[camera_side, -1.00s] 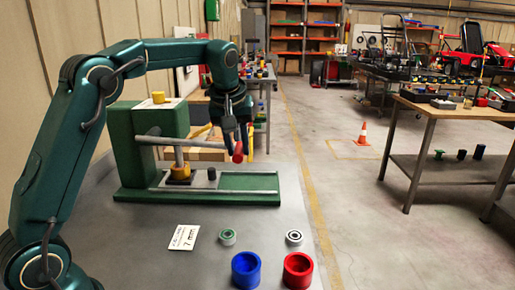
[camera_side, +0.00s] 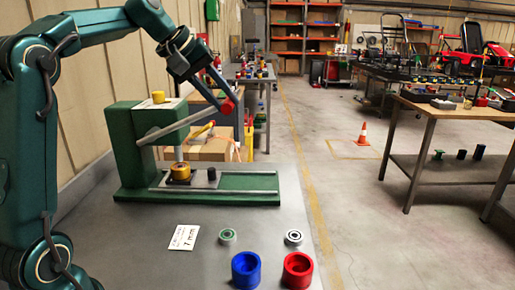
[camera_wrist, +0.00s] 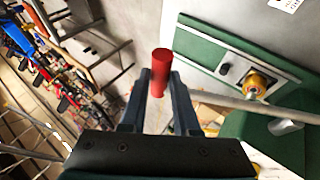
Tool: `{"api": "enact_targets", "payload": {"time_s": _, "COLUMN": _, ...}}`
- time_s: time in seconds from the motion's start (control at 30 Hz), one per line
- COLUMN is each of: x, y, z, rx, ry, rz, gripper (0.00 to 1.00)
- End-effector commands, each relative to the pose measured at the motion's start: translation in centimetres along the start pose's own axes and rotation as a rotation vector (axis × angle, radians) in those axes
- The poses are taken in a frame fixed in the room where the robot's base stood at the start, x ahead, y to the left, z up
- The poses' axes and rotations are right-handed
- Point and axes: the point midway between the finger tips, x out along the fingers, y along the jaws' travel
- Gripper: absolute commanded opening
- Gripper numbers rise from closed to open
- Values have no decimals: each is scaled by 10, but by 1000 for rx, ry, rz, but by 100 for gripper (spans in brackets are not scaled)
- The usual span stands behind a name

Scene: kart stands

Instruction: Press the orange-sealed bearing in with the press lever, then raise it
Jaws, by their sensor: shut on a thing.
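My gripper (camera_side: 224,93) is shut on the red knob (camera_side: 227,104) of the press lever (camera_side: 188,122). The lever slopes upward to the right from the green press (camera_side: 133,145). In the wrist view the red knob (camera_wrist: 161,68) stands between my two fingers, and the grey lever bar (camera_wrist: 222,101) runs off to the right. A yellow housing (camera_side: 180,173) sits on the press base, below the press ram (camera_side: 178,153); the ram is clear of it. The housing also shows in the wrist view (camera_wrist: 259,82). The orange-sealed bearing cannot be told apart from the housing.
A green-sealed bearing (camera_side: 227,236) and a black-and-white one (camera_side: 294,237) lie on the grey bench. A blue cup (camera_side: 246,270) and a red cup (camera_side: 298,270) stand in front. A "7 mm" card (camera_side: 184,238) lies to the left. A yellow piece (camera_side: 158,97) tops the press.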

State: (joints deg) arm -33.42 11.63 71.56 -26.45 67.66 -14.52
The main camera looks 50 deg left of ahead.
Motion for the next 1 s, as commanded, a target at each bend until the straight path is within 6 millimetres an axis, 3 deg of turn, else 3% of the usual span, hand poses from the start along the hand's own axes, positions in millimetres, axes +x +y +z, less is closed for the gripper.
{"api": "enact_targets", "payload": {"time_s": 0.53, "x": -9, "y": 1, "z": -4, "rx": -12, "ry": 5, "rz": 33, "gripper": 0}}
{"api": "enact_targets", "payload": {"time_s": 0.57, "x": -9, "y": 1, "z": -4, "rx": -12, "ry": 5, "rz": 33, "gripper": 34}}
{"api": "enact_targets", "payload": {"time_s": 0.63, "x": -9, "y": 1, "z": -4, "rx": -12, "ry": 5, "rz": 33, "gripper": 60}}
{"api": "enact_targets", "payload": {"time_s": 1.0, "x": -11, "y": 0, "z": -3, "rx": -13, "ry": 2, "rz": 32, "gripper": 60}}
